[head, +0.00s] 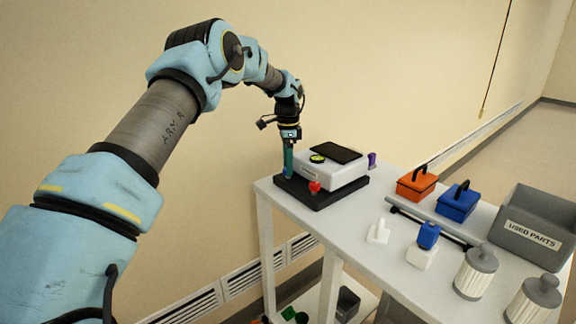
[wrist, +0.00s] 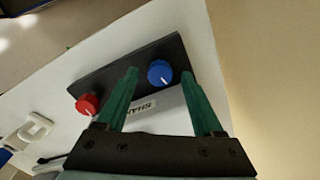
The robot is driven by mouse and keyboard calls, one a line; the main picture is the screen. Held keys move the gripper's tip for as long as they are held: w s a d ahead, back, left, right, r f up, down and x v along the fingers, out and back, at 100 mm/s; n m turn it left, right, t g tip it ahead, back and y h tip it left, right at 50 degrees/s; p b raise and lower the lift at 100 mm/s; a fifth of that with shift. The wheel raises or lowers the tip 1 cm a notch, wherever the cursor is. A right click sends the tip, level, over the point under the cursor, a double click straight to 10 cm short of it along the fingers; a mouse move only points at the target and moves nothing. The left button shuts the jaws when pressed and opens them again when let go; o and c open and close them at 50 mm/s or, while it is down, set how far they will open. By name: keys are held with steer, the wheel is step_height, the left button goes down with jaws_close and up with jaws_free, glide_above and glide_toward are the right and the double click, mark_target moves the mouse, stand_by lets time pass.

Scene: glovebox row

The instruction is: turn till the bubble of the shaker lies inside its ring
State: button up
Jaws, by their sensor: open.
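The shaker (head: 330,172) is a white box with a black top on a dark base plate (head: 318,200), at the table's left corner. Its round yellow-green bubble level (head: 317,158) shows in the head view, too small to tell where the bubble lies. A red knob (head: 314,187) is at the front; it also shows in the wrist view (wrist: 88,103). A blue knob (wrist: 160,74) with a white pointer line shows in the wrist view. My gripper (head: 288,174) points down at the left corner of the base, its green fingers open on either side of the blue knob, which is hidden in the head view.
A purple object (head: 371,160) stands behind the shaker. An orange box (head: 417,184) and a blue box (head: 458,202) stand to its right, with a grey used-parts bin (head: 535,225) further right. Several white and grey parts stand near the front. The wall is close behind the table.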

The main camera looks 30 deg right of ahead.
step_height(320, 180, up, 10)
steer(key=b, duration=0.2)
steer(key=shift+r, duration=0.2)
stand_by(0.6)
steer(key=s+a+f+n, duration=0.2)
steer(key=a+n, duration=0.8)
steer(key=a, duration=1.6)
steer(key=s+a+f+n, duration=0.2)
steer(key=s+a+n, duration=0.3)
steer(key=s+a, duration=0.4)
steer(key=s+a+f+n+t, duration=0.1)
steer(key=s+a+f+n, duration=0.2)
steer(key=s+a, duration=0.6)
steer(key=a+n, duration=0.1)
steer(key=n, duration=0.1)
steer(key=shift+a+f+n+t, duration=0.15)
steer(key=shift+a+n+t, duration=0.15)
steer(key=shift+a+n, duration=0.1)
steer(key=shift+s+d, duration=0.1)
steer(key=shift+d, duration=0.05)
